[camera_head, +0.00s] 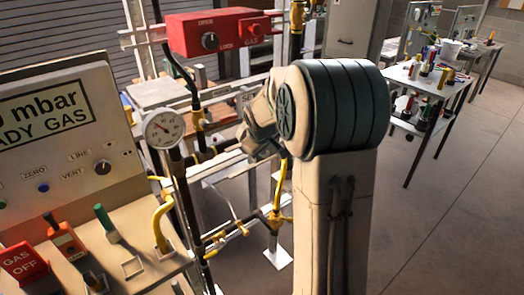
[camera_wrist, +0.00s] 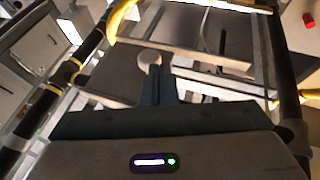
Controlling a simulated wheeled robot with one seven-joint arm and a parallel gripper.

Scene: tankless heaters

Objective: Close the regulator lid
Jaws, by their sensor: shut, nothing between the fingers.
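My gripper (camera_wrist: 155,72) shows in the wrist view with its dark fingers together and nothing between them. A small pale round thing (camera_wrist: 150,58) shows right at the fingertips; I cannot tell whether they touch or whether it is part of the regulator. No regulator lid can be made out for sure in either view. In the head view my arm covers the middle of the pipe frame, and the fingertips cannot be made out there. Brass fittings on the yellow gas pipe (camera_head: 278,218) show low beside the arm.
A control panel (camera_head: 60,150) with switches and a round gauge (camera_head: 164,129) stand at left. A red gas box (camera_head: 215,32) is mounted above. A yellow curved pipe (camera_wrist: 120,18) and dark pipes lie close around the gripper. Open floor (camera_head: 450,220) is at right, before a cluttered table.

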